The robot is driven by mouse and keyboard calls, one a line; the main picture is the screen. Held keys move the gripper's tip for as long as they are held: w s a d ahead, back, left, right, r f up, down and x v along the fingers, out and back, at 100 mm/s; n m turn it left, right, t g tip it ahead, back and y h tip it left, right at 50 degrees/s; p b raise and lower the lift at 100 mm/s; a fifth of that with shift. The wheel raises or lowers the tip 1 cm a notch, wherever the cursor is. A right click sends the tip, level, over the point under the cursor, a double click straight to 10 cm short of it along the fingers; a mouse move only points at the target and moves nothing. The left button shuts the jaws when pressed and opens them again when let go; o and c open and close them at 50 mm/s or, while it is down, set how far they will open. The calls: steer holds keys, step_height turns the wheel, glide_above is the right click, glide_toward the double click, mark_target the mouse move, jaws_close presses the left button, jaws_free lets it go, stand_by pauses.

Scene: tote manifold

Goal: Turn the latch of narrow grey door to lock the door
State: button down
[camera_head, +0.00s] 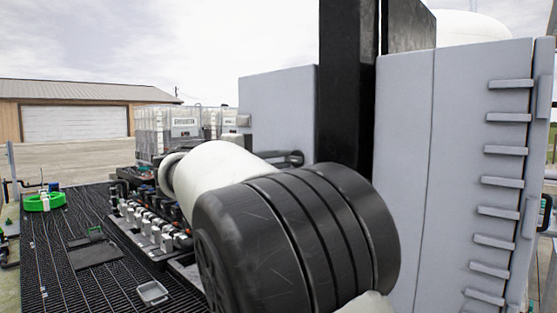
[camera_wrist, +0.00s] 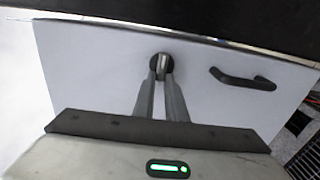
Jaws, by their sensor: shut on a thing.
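The narrow grey door (camera_wrist: 100,60) fills the middle of the wrist view as a pale flat panel. Its latch (camera_wrist: 161,66) is a small round dark piece with a light raised grip at its centre. My gripper (camera_wrist: 162,76) reaches up to it, with its two fingers close together and shut on the latch's grip. A black door handle (camera_wrist: 243,78) sits to the right of the latch. In the head view my arm covers the middle, and the gripper and latch are hidden there.
A black post (camera_head: 346,80) stands beside grey panels (camera_head: 405,130) with hinge-like bars at right. Black grating floor (camera_head: 75,260) lies at left, with a green ring-shaped thing (camera_head: 43,202) and a row of fittings (camera_head: 150,225). A building (camera_head: 75,108) stands far behind.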

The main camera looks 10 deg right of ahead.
steer(key=c, duration=1.8)
jaws_free()
steer(key=b+v, duration=0.2)
steer(key=v, duration=1.5)
steer(key=shift+s+a, duration=0.15)
steer(key=shift+a, duration=0.05)
